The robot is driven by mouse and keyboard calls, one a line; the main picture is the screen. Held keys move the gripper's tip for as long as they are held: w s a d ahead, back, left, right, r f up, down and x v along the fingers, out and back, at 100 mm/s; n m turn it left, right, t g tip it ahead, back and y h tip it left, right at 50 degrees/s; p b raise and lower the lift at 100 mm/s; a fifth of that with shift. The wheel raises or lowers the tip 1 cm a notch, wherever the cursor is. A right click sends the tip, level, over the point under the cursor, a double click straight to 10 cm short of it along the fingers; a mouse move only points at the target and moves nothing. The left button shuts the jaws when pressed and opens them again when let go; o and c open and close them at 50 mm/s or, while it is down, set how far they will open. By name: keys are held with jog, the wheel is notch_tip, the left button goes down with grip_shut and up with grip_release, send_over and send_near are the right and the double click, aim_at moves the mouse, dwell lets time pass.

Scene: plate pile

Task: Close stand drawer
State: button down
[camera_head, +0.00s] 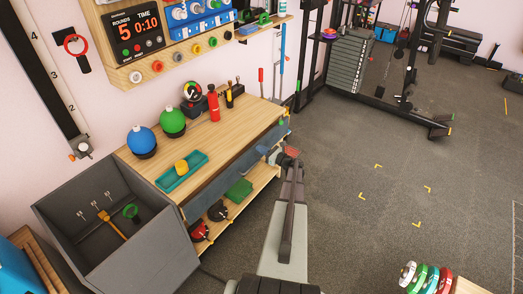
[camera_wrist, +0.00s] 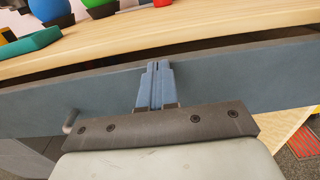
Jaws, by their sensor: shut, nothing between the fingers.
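The stand (camera_head: 222,132) has a light wooden top. Its blue-grey drawer (camera_head: 214,184) is under that top and also fills the middle of the wrist view (camera_wrist: 240,77). A dark gap shows between the drawer front's upper edge and the wooden top, so the drawer stands partly open. A grey handle end (camera_wrist: 70,121) sticks out at the lower left of the front. My gripper (camera_wrist: 154,66) is shut and empty, with its blue fingers pointing at the drawer front. The tips are at or very near the front's upper edge; I cannot tell if they touch.
On the top are a blue ball (camera_head: 141,140), a green ball (camera_head: 172,121), a teal tray (camera_head: 181,171) and a red bottle (camera_head: 213,103). A lower shelf (camera_head: 235,207) holds several items. A grey bin (camera_head: 110,243) stands at left. The floor (camera_head: 385,185) to the right is mostly clear.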

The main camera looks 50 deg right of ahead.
jog(key=s, duration=1.3)
jog(key=c, duration=1.8)
grip_release()
jog(key=shift+s, duration=0.25)
jog(key=shift+o, duration=0.7)
jog(key=shift+r, duration=0.1)
jog(key=shift+o, duration=1.1)
jog(key=shift+w+d+n+y, duration=0.3)
jog(key=shift+w+d, duration=0.3)
jog(key=shift+d, duration=0.15)
jog(key=n+g+y, duration=0.3)
jog(key=n+y, duration=0.3)
jog(key=n, duration=1.5)
send_near(253, 166)
jog(key=x, duration=1)
jog(key=shift+w+f, duration=0.1)
jog(key=shift+f, duration=0.15)
